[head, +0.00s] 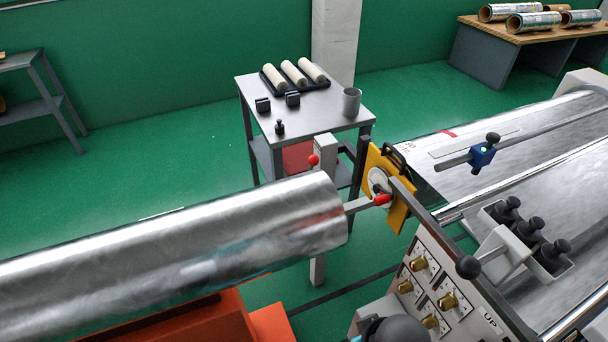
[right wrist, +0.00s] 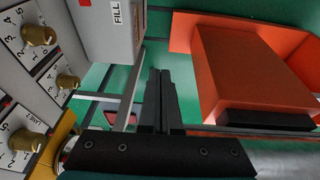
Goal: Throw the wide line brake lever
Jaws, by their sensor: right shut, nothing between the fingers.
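A lever with a red grip (head: 382,199) sits at a round pale disc (head: 378,181) on a yellow plate (head: 398,210), at the end of the big foil roll (head: 180,235). A second red ball knob (head: 313,160) shows beside a pale post head (head: 325,150). I cannot read a label naming the wide line brake on either. My right gripper (right wrist: 160,75) is shut and empty in the right wrist view, pointing between a panel and an orange block. No lever is between its fingers. A dark rounded part at the bottom of the head view seems to be my right arm. My left gripper is out of view.
A control panel (head: 433,290) with brass knobs stands at lower right, also in the right wrist view (right wrist: 12,85). A black ball knob (head: 467,267) juts above it. A grey box marked FILL (right wrist: 105,30) and an orange block (right wrist: 245,75) flank the gripper. A small table (head: 330,120) stands behind.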

